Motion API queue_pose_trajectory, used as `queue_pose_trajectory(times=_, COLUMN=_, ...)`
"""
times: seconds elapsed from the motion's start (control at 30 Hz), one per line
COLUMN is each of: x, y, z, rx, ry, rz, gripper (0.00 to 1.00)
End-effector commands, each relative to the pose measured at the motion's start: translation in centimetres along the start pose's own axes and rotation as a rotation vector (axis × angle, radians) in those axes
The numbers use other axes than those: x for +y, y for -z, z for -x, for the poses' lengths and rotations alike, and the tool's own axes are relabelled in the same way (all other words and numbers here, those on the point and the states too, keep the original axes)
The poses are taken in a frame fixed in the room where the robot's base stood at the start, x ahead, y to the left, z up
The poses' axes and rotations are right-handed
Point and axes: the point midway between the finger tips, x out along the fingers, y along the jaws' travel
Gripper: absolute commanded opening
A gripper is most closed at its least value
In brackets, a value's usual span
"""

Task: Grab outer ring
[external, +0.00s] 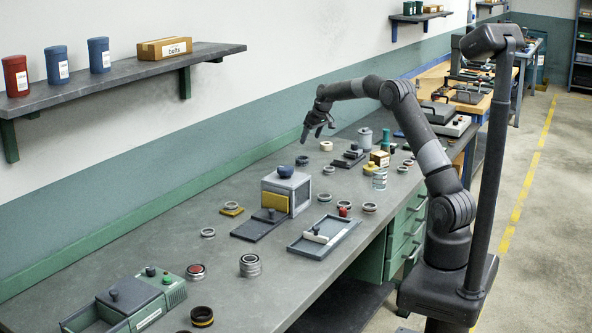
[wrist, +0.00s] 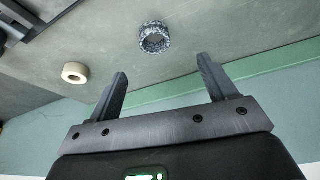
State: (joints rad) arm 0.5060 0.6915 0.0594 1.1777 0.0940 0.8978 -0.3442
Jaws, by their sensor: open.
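My gripper (external: 318,128) is open and empty above the far part of the workbench, near the wall. In the wrist view its two fingers (wrist: 162,70) are spread wide, with nothing between them. A grey speckled ring (wrist: 154,38) lies on the bench just beyond the fingertips, roughly centred between them and apart from them. In the external view, a dark ring (external: 302,160) and a grey ring (external: 328,169) lie below and near my gripper. I cannot tell which of them the wrist view shows, or which is the outer ring.
A beige ring (wrist: 75,73) lies near the left finger; it also shows in the external view (external: 326,146). A grey box with a yellow panel (external: 274,201), a shallow tray (external: 306,246) and several other rings stand nearer on the bench. The wall (wrist: 270,98) borders the bench.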

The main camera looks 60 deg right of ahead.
Motion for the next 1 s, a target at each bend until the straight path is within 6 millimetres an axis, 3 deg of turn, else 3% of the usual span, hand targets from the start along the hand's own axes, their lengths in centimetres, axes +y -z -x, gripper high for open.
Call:
queue_pose_trajectory(times=0.17, x=1.1, y=0.2, z=-1.6, rx=-0.001, ry=0.001, rz=-0.005, gripper=0.77)
queue_pose_trajectory(times=1.0, x=1.1, y=0.7, z=-11.8, rx=-0.002, ry=0.001, rz=-0.005, gripper=0.77)
